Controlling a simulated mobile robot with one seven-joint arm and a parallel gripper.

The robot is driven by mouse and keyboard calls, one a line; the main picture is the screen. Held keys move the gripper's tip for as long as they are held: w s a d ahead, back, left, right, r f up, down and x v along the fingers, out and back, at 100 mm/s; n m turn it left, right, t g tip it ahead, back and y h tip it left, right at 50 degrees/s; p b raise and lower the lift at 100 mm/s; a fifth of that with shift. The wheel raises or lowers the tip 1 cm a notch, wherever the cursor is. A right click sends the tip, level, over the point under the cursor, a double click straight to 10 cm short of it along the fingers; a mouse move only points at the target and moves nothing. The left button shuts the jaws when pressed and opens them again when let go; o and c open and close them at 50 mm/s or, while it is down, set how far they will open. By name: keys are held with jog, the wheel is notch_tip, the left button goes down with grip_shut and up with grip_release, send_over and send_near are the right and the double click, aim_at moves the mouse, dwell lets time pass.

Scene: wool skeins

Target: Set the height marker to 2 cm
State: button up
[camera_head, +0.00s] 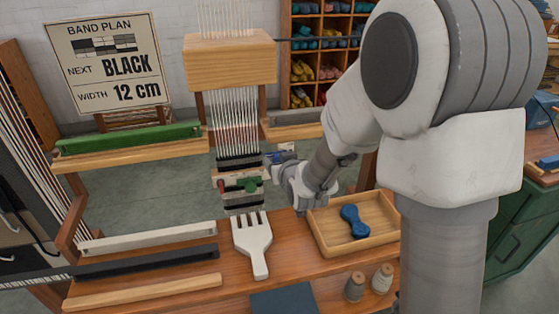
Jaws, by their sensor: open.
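A loom with pale vertical warp threads (234,118) stands in the middle of the head view. A woven band with dark and light stripes (242,203) shows low on the warp. A small green piece (248,184) with red beside it sits on a pale crossbar in front of the band; it may be the height marker, but no scale or number on it is readable. My gripper (269,167) is open, just right of this crossbar and close to it. Its fingertips are small and partly hidden, and I cannot tell whether they touch anything.
A white fork-shaped beater (252,245) lies on the wooden bench. Several bars lie at left. Two thread spools (354,286) stand in front. A sign (107,62) reads "NEXT BLACK, WIDTH 12 cm".

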grip_shut()
dwell(1.4)
